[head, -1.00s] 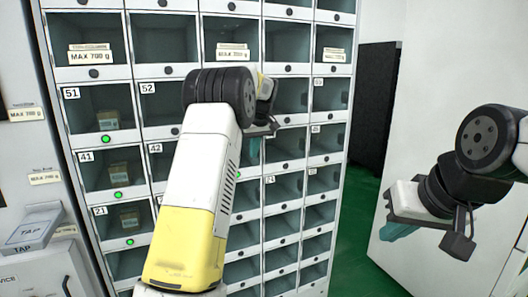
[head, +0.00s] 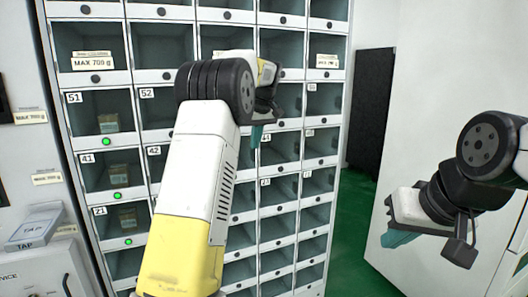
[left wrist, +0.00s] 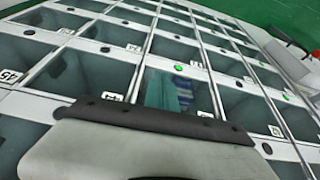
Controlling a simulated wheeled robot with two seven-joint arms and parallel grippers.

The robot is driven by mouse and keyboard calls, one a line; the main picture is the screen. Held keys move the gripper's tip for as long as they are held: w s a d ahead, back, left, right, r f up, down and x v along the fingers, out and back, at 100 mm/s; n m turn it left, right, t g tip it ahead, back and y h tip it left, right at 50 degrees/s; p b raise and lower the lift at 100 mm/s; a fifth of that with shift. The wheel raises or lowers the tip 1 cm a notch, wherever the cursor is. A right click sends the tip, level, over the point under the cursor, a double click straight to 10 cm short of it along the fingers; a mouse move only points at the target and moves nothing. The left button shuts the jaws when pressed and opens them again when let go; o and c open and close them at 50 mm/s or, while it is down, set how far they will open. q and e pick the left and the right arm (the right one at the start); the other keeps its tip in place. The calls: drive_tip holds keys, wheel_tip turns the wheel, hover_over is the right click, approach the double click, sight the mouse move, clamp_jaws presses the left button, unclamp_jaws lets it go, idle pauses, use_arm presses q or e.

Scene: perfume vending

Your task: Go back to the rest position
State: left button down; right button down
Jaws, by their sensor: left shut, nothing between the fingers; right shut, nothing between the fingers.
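My left gripper (head: 257,135) shows as a small teal tip below the dark wrist, in front of the middle of the locker cabinet (head: 133,76). It is shut with nothing held. In the left wrist view a teal shape (left wrist: 160,92) shows over a cabinet window; I cannot tell if it is a finger or a reflection. My right gripper (head: 398,238) is shut and empty, low at the right in front of a white panel. My left arm hides part of the cabinet's middle columns.
A TAP reader (head: 34,230) stands at the left.

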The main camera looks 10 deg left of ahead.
use_arm(q)
drive_tip(key=s+d+r+m+t+h, duration=0.1)
drive_tip(key=s+r+m+h, duration=0.1)
drive_tip(key=s, duration=0.9)
drive_tip(key=s+d+r+m+h, duration=0.1)
drive_tip(key=s+r+m, duration=0.15)
drive_tip(key=s, duration=0.85)
drive_tip(key=s+d+f+m+h, duration=0.1)
drive_tip(key=s+f, duration=0.3)
drive_tip(key=s, duration=0.5)
drive_tip(key=s+d+f+m+t, duration=0.1)
drive_tip(key=s+d+f+m, duration=0.1)
drive_tip(key=s+f, duration=0.3)
drive_tip(key=s, duration=0.4)
drive_tip(key=shift+s+d+t+h, duration=0.15)
drive_tip(key=shift+d+t+h, duration=0.15)
drive_tip(key=shift+d+h, duration=0.1)
